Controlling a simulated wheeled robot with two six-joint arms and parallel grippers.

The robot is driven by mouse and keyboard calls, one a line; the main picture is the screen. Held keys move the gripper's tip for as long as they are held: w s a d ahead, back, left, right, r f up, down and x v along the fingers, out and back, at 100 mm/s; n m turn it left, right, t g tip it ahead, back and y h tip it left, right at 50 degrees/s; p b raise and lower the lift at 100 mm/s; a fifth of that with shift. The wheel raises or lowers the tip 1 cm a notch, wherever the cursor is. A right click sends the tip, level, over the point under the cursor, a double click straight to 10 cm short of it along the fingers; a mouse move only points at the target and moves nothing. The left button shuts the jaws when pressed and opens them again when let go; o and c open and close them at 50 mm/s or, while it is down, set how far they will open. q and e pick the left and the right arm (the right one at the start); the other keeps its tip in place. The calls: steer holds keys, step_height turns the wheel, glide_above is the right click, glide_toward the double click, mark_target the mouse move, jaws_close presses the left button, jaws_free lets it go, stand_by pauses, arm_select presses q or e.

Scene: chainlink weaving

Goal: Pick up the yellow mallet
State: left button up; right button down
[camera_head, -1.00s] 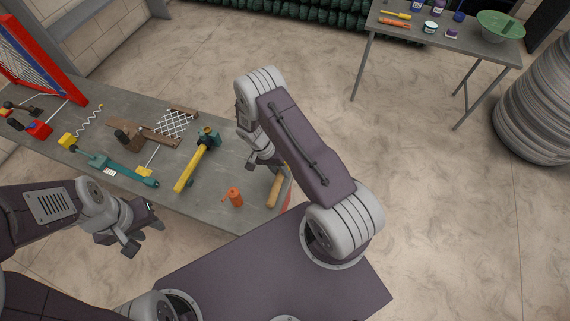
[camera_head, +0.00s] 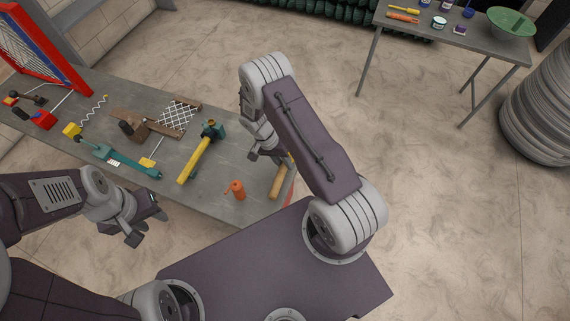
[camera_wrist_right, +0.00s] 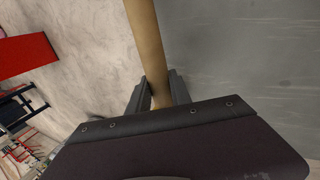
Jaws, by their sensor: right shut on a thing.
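The yellow mallet (camera_head: 196,160), with a long yellow handle and a teal head, lies on the grey workbench in the head view. No gripper touches it. My right gripper (camera_head: 277,157) is to the right of its head, over the bench's right end. In the right wrist view, my right gripper (camera_wrist_right: 157,96) is shut on a tan wooden handle (camera_wrist_right: 146,40). This wooden handle also shows in the head view (camera_head: 280,184); its far end is hidden by the gripper. My left gripper (camera_head: 146,222) is open and empty, off the bench's front edge.
An orange bottle-like item (camera_head: 236,190) stands between the mallet and the wooden handle. A teal tool (camera_head: 125,161), a wooden block (camera_head: 130,127) and white mesh (camera_head: 178,116) lie left of the mallet. The grey workbench (camera_head: 215,205) has bare room around the mallet.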

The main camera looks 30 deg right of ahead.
step_height(320, 180, up, 2)
steer(key=shift+w, duration=0.1)
steer(key=s+d+r+b, duration=0.2)
steer(key=s+d+r, duration=0.3)
steer(key=s, duration=0.5)
step_height(320, 180, up, 2)
steer(key=shift+s+d+r, duration=0.15)
steer(key=shift+s+d, duration=0.1)
steer(key=shift+s, duration=0.05)
stand_by(1.0)
